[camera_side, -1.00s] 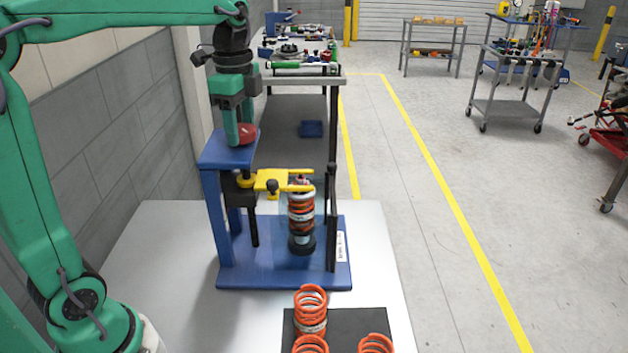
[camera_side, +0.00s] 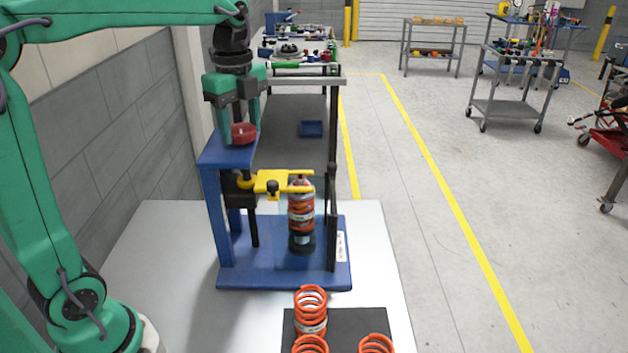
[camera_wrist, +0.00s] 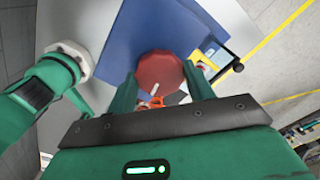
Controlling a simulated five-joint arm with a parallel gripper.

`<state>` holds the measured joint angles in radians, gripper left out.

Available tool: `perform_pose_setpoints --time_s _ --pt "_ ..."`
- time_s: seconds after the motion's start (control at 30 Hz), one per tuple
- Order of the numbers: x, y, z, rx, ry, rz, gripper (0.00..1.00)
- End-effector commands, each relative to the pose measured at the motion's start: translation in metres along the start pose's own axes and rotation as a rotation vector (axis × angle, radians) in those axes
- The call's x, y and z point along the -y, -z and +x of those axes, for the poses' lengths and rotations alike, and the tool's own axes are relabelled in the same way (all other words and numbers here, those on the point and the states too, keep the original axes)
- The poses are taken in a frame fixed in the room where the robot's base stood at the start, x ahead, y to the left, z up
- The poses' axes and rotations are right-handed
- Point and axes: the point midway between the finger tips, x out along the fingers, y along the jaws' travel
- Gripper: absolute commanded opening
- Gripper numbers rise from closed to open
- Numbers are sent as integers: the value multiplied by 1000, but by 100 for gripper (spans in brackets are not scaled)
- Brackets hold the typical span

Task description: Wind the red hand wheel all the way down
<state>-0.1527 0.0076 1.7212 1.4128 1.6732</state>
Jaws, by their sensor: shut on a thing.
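The red hand wheel (camera_side: 243,133) sits on top of the blue press frame (camera_side: 212,215). My gripper (camera_side: 239,128) points down over it, with its green fingers on either side of the wheel, shut on it. The wrist view also shows the wheel (camera_wrist: 160,74) between the two fingers (camera_wrist: 163,88). A yellow fork (camera_side: 270,181) reaches right from the frame's screw to the top of an orange coil spring on a shock absorber (camera_side: 301,212). The shock stands upright on the blue base. Whether the fork touches the spring is hard to tell.
A black upright lever (camera_side: 331,220) stands at the frame's right side. Several loose orange springs (camera_side: 311,308) stand on a black mat (camera_side: 345,325) in front. The white table (camera_side: 160,245) is clear to the left. A cluttered workbench (camera_side: 300,75) is behind.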

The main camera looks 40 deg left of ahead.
Motion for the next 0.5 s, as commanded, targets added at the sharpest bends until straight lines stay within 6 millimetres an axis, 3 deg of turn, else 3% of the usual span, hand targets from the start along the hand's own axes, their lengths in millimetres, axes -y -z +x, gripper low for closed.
perform_pose_setpoints --time_s 0.5 --pt "0 0 0 0 0 322 27"
